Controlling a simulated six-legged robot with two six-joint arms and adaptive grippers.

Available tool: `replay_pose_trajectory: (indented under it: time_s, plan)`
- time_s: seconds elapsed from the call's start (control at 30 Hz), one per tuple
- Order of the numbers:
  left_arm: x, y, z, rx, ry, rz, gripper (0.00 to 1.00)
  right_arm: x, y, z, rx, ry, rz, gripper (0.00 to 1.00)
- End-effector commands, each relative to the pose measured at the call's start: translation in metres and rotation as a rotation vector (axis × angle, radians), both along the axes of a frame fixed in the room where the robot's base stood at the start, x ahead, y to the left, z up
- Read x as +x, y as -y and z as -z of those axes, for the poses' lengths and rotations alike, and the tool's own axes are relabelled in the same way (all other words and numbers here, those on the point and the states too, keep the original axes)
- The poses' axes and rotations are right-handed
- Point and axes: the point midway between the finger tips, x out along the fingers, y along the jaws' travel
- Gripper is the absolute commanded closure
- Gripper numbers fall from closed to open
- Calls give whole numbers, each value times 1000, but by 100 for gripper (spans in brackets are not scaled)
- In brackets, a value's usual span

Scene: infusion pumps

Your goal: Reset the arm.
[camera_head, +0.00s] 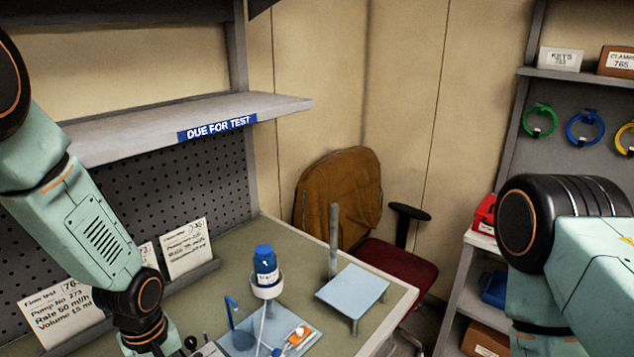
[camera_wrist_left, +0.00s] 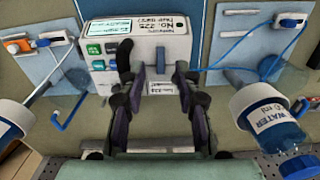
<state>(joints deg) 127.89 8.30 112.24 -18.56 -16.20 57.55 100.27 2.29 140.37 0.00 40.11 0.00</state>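My left arm (camera_head: 100,235) reaches down from the left in the head view, and its wrist ends low over the bench at the bottom edge. In the left wrist view my left gripper (camera_wrist_left: 155,66) has its two dark fingers apart, with a gap between them. A white infusion pump (camera_wrist_left: 150,40) with green keys and a number label lies just beyond the fingertips. A smaller label shows in the gap; I see nothing clamped. My right arm (camera_head: 575,265) is at the right of the head view, and its gripper is out of frame.
The "DUE FOR TEST" shelf (camera_head: 180,125) overhangs. An office chair (camera_head: 340,195) stands behind.

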Motion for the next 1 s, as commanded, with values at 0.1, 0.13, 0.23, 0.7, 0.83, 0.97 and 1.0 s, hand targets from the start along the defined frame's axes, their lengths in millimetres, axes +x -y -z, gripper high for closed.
replay_pose_trajectory:
  time_s: [0.1,0.13,0.23,0.7,0.83,0.97,1.0]
  plan:
    - [-1,0,22,1,-4,0,67,0,0,0,0,0,0,20]
    - [-1,0,27,0,-3,0,67,0,0,0,0,0,0,20]
    - [-1,0,43,0,-3,0,67,0,0,0,0,0,0,20]
    - [4,2,56,1,1,-343,67,0,0,0,0,0,0,20]
    - [5,3,56,1,1,-460,67,0,0,0,0,0,0,20]
    - [6,3,56,1,1,-576,67,0,0,0,0,0,0,20]
    - [6,3,56,0,1,-612,67,0,0,0,0,0,0,20]
